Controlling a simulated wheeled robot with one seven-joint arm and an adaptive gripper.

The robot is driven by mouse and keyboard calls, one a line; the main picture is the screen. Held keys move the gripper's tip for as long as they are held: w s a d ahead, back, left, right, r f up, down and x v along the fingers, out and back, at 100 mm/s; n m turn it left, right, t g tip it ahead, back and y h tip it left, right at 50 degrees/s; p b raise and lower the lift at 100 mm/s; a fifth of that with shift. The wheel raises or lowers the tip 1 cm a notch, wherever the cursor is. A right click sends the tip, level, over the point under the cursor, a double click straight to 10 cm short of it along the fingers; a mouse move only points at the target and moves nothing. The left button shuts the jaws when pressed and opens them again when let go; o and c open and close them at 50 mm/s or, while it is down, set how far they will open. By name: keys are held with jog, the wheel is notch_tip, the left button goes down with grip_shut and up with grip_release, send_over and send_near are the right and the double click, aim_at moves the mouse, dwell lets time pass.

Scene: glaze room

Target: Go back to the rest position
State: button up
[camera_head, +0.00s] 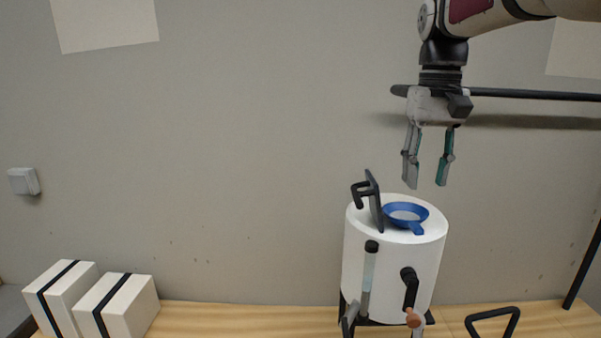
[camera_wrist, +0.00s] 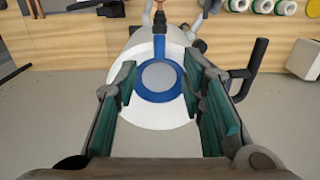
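My gripper (camera_head: 427,172) is open and empty, pointing down in the air above a white drum (camera_head: 388,262). In the wrist view the two green-padded fingers of my gripper (camera_wrist: 158,110) stand apart with nothing between them at their level. A blue round piece with a pale centre and a tab (camera_head: 405,213) sits on top of the drum, below the fingers. It also shows in the wrist view. A dark lid with a handle (camera_head: 371,200) stands upright beside the blue piece. No marker of a rest position shows.
The drum stands on a wooden bench (camera_head: 250,318), with a crank (camera_head: 410,288) and a clear tube (camera_head: 369,268) at its front. Two white boxes with black bands (camera_head: 125,305) are at lower left. A dark horizontal bar (camera_head: 530,94) runs along the wall behind my gripper. Open air lies to the left.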

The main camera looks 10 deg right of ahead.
jog(key=s+a+f+n+t+b, duration=0.1)
jog(key=s+a+f+t, duration=0.1)
jog(key=s+a+f, duration=0.3)
jog(key=s+a+f+n+t+b, duration=0.1)
jog(key=s+a+f+t, duration=0.2)
jog(key=s+a+f, duration=0.3)
jog(key=s+f, duration=0.1)
jog(key=s, duration=0.4)
jog(key=shift+s+a+f+t, duration=0.15)
jog(key=shift+s+a+t, duration=0.05)
jog(key=shift+s+t, duration=0.15)
jog(key=shift+c, duration=0.4)
jog(key=shift+d, duration=0.1)
